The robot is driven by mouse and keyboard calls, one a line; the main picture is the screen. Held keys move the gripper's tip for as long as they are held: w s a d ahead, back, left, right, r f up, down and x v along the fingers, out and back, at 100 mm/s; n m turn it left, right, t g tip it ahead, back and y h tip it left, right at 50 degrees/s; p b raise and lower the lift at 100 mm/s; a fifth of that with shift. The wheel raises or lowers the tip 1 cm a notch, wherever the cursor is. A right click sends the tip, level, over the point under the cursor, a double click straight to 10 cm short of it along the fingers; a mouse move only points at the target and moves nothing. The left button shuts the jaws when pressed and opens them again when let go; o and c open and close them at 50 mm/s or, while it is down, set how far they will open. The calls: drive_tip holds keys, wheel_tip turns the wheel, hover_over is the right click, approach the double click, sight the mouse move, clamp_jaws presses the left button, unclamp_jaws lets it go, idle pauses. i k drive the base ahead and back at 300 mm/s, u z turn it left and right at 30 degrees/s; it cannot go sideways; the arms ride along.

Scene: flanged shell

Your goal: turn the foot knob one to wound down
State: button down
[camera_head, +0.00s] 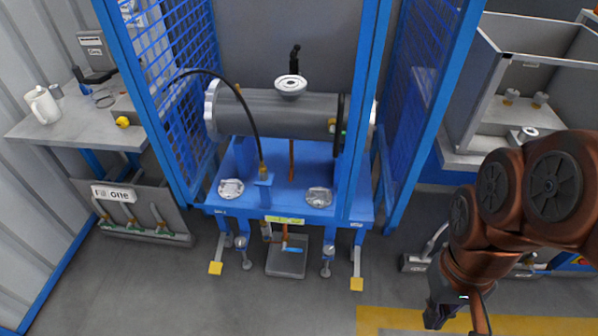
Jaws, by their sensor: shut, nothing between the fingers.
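A blue stand (285,190) carries a grey flanged shell (275,112) inside an open blue mesh cage. Each foot's round pad is at the floor. My gripper (438,314) hangs low at the lower right, right of the stand and well apart from both knobs. It is shut and partly hidden by my arm.
Yellow-ended outriggers (215,267) and (356,284) flank the knobs. A grey tray (287,262) sits on the floor between them. Open cage doors stand at both sides. A bench (60,125) is at left. Floor in front is clear, with yellow marking at right.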

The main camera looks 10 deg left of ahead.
sight(240, 242)
drive_tip(key=u, duration=1.4)
drive_tip(key=k, duration=0.4)
drive_tip(key=u, duration=1.5)
drive_tip(key=i, duration=0.6)
drive_tip(key=z, duration=0.85)
drive_tip(key=i, duration=0.6)
drive_tip(key=z, duration=0.7)
